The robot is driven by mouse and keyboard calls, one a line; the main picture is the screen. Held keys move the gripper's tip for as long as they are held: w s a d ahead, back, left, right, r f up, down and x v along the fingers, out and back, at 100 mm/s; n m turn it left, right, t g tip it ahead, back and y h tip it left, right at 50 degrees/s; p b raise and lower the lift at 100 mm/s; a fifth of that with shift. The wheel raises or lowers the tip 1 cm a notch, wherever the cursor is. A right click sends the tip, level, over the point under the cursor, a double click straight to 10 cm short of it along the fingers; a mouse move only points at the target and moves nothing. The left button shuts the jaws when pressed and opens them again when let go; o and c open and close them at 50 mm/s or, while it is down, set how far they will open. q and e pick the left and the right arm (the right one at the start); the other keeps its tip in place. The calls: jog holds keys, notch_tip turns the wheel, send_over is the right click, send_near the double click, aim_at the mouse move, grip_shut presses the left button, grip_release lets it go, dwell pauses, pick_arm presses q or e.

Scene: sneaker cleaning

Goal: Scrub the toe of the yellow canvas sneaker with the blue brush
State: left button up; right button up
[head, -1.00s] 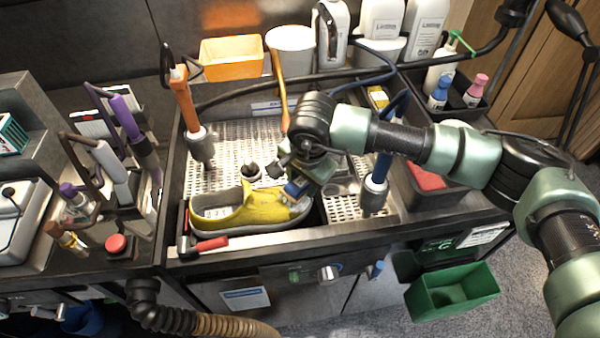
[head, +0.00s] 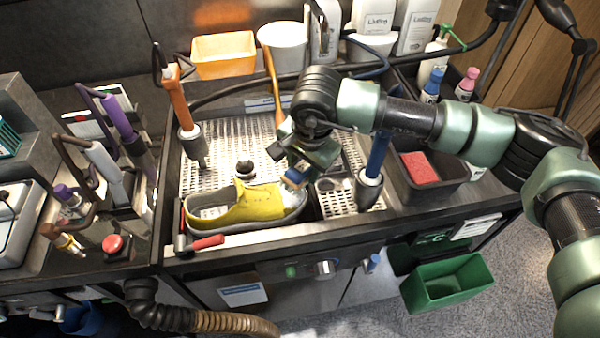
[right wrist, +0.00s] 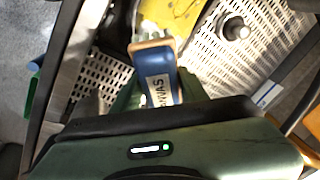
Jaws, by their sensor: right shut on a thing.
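The yellow canvas sneaker (head: 250,207) with a grey sole lies on its sole in the sink station, toe to the right. Its yellow upper also shows at the top of the right wrist view (right wrist: 180,12). My right gripper (head: 301,168) is shut on the blue brush (right wrist: 160,87), which has a wooden edge and pale bristles. The brush (head: 294,179) is at the sneaker's toe, bristle end toward it. I cannot tell whether the bristles touch the toe. The gripper partly hides the brush in the head view. My left gripper is not in view.
An orange-handled tool (head: 181,100) and a blue-handled tool (head: 378,160) stand on either side of the perforated tray (head: 225,150). A red-handled tool (head: 207,242) lies before the sneaker. A dark bin with a red sponge (head: 420,167) is at right.

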jog(key=shift+w+d+r, duration=0.1)
jog(key=shift+d+r, duration=0.1)
jog(key=shift+r, duration=0.45)
jog(key=shift+r, duration=0.1)
jog(key=shift+w+d+r, duration=0.1)
jog(key=shift+d+r, duration=0.15)
jog(key=shift+r, duration=0.45)
jog(key=shift+w+d+r, duration=0.1)
jog(key=shift+d+r, duration=0.1)
jog(key=shift+r, duration=0.45)
